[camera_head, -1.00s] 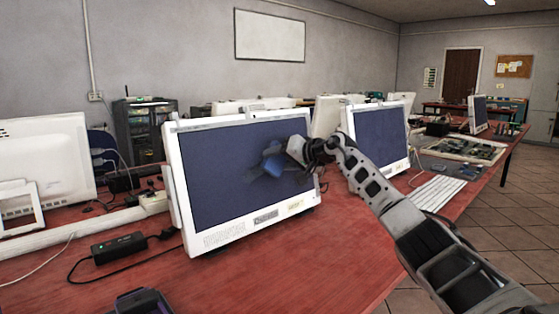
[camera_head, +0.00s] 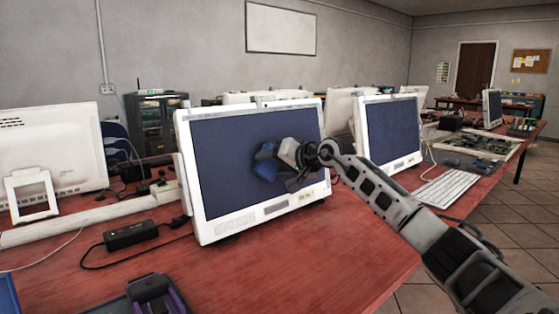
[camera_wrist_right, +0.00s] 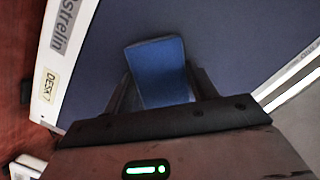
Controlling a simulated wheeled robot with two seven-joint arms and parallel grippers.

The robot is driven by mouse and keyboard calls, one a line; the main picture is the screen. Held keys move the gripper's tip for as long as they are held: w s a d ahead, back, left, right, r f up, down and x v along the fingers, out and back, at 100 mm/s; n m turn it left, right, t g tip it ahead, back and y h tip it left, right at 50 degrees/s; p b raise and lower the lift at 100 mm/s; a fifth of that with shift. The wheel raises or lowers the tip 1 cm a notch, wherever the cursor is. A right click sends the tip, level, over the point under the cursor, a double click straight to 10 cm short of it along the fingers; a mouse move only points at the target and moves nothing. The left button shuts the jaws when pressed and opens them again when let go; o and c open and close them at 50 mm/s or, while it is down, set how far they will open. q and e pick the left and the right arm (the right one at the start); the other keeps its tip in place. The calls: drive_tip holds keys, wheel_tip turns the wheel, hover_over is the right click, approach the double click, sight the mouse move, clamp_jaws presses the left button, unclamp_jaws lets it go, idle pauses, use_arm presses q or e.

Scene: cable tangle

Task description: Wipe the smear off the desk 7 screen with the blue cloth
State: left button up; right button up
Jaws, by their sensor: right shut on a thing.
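The desk 7 screen (camera_head: 225,180) is a white-framed monitor with a dark blue face, standing on the red desk. Its desk label (camera_wrist_right: 50,87) shows in the right wrist view. My right gripper (camera_head: 278,160) is shut on the blue cloth (camera_head: 265,166) in front of the screen's right half. The cloth also shows in the right wrist view (camera_wrist_right: 158,72), flat between the fingers and over the screen face. I cannot tell for sure whether it touches the glass. No smear stands out on the visible glass; the cloth and gripper hide part of it. My left gripper is out of view.
A second monitor (camera_head: 393,135) and a white keyboard (camera_head: 447,188) stand to the right. A black power adapter (camera_head: 130,235) with its cable and a purple-and-black object (camera_head: 157,295) lie at the front left. The red desk (camera_head: 300,255) is clear before the screen.

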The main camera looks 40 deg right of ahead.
drive_tip(key=shift+s+a+f+b, duration=0.15)
drive_tip(key=shift+a+f, duration=0.2)
drive_tip(key=shift+a, duration=0.55)
drive_tip(key=shift+s+a+f+b, duration=0.15)
drive_tip(key=shift+a+f, duration=0.2)
drive_tip(key=shift+a, duration=0.55)
drive_tip(key=shift+s+a+f+b, duration=0.15)
drive_tip(key=shift+a+f, duration=0.2)
drive_tip(key=shift+a, duration=0.55)
drive_tip(key=shift+s+a+f+b, duration=0.1)
drive_tip(key=shift+a+f+b, duration=0.2)
drive_tip(key=shift+a, duration=0.5)
drive_tip(key=shift+s+a+f+b, duration=0.1)
drive_tip(key=shift+a+f+b, duration=0.15)
drive_tip(key=shift+a, duration=0.5)
drive_tip(key=shift+s+a+f+b, duration=0.1)
drive_tip(key=shift+a+f+b, duration=0.15)
drive_tip(key=shift+a, duration=0.55)
drive_tip(key=shift+s, duration=0.15)
drive_tip(key=shift+s+d, duration=0.1)
drive_tip(key=shift+s, duration=0.2)
drive_tip(key=b, duration=0.2)
approach(233, 187)
drive_tip(key=shift+s+a+f, duration=0.1)
drive_tip(key=shift+a+f, duration=0.2)
drive_tip(key=shift+f, duration=0.1)
